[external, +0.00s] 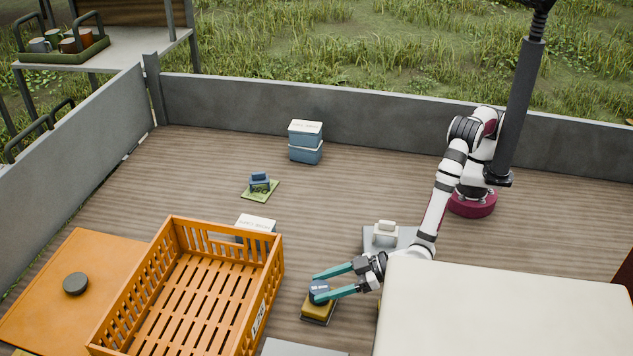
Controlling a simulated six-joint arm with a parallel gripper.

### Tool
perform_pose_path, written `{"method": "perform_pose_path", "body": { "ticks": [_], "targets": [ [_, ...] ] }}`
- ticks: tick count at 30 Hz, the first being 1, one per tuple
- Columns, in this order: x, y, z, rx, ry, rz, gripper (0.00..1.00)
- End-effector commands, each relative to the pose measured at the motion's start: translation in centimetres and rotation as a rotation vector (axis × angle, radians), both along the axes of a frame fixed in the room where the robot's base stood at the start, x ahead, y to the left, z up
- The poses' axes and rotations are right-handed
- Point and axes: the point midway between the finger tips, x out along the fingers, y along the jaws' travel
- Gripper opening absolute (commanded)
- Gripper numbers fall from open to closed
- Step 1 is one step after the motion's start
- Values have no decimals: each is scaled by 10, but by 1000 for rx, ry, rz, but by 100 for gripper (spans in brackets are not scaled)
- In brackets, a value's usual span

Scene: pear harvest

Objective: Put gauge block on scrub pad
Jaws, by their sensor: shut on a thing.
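A small dark blue block with a paler top (319,290), which looks like the gauge block, is between the teal fingers of my gripper (322,285). My gripper is shut on it. A yellow pad with a dark underside (318,310), which looks like the scrub pad, lies on the wooden deck directly below the block. The block overlaps the pad in this view, and I cannot tell whether they touch. The fingers hide part of the block.
An orange slatted crate (275,285) stands just left of my gripper. A large cream box top (510,310) is close on the right. A green mat (272,190) bears a blue object, and stacked blue boxes (305,152) stand behind.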

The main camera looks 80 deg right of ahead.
Motion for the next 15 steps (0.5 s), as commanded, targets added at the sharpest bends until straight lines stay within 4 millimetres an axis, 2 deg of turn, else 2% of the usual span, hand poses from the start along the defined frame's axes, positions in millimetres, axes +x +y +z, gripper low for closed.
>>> {"method": "perform_pose_path", "body": {
  "ticks": [7, 8, 12, 15],
  "targets": [
    [0, 0, -3, -1, 0, 0, 4],
    [0, 0, -3, 0, 1, 0, 67],
    [0, 0, -2, 0, 0, 0, 91],
    [0, 0, -2, 0, 0, 0, 91]
  ]
}}
